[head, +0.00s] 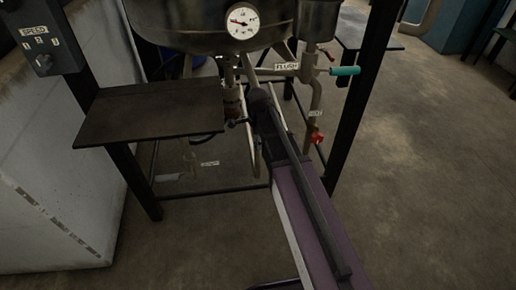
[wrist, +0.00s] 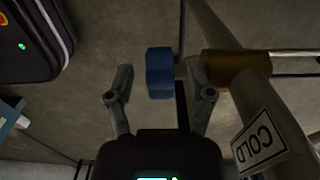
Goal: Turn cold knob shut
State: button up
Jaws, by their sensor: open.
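The cold knob (wrist: 159,73) is a blue, faceted knob in the wrist view, on a stem to its right that leads to a brass-coloured fitting. The pipe beside it carries a white COLD label (wrist: 259,139). My gripper (wrist: 159,82) is open, with one finger to the left of the knob and one to the right. The knob lies between the fingertips, with a gap visible on the left; contact on the right cannot be told. In the head view my arm runs up beneath the vessel, and the blue knob is hidden there.
A red knob (head: 318,138) hangs on a pipe right of my arm. A teal handle (head: 345,71) sticks out near the FLUSH label (head: 286,67). A dark shelf (head: 150,110) and frame legs stand left. The vessel (head: 190,25) is overhead. Open floor lies right.

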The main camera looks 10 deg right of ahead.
jog(key=shift+f+b, duration=0.65)
jog(key=shift+f, duration=0.3)
grip_shut()
